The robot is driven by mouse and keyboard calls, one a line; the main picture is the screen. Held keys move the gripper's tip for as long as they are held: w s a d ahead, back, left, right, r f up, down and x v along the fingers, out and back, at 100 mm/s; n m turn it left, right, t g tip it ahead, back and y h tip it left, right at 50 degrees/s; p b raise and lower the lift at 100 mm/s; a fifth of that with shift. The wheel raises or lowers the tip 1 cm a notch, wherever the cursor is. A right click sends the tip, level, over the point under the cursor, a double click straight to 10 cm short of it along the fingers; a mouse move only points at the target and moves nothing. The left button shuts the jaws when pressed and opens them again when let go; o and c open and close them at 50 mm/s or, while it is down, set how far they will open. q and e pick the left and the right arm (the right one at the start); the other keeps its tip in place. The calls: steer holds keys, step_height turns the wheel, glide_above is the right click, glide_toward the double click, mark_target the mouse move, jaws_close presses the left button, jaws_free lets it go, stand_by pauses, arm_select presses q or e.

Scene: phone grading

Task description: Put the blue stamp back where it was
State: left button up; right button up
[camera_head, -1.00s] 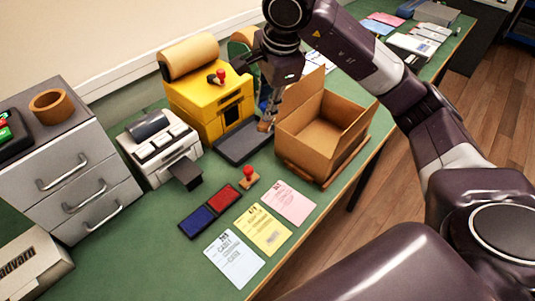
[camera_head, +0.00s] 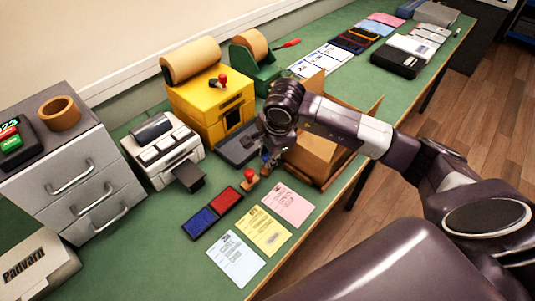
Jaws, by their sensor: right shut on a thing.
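My right gripper (camera_head: 270,158) is shut on the blue stamp (camera_head: 265,157), low over the green table. The stamp is small and partly hidden by the fingers; I cannot tell whether its base touches the table. The red stamp (camera_head: 250,175) stands upright just to the left of and nearer than the gripper. The red ink pad (camera_head: 225,199) and blue ink pad (camera_head: 198,222) lie side by side in front of it. My left gripper is not in view.
Pink (camera_head: 288,205), yellow (camera_head: 262,231) and pale blue (camera_head: 235,258) cards lie near the table's front edge. A dark flat device (camera_head: 236,150), a yellow machine (camera_head: 212,105) and a label printer (camera_head: 163,148) stand left.

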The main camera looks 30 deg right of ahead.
steer(key=shift+f, duration=0.1)
steer(key=shift+f, duration=0.15)
steer(key=o, duration=0.9)
steer(key=shift+r, duration=0.35)
steer(key=b+v, duration=0.2)
steer(key=v, duration=0.9)
steer(key=shift+r, duration=0.4)
steer(key=shift+s, duration=0.15)
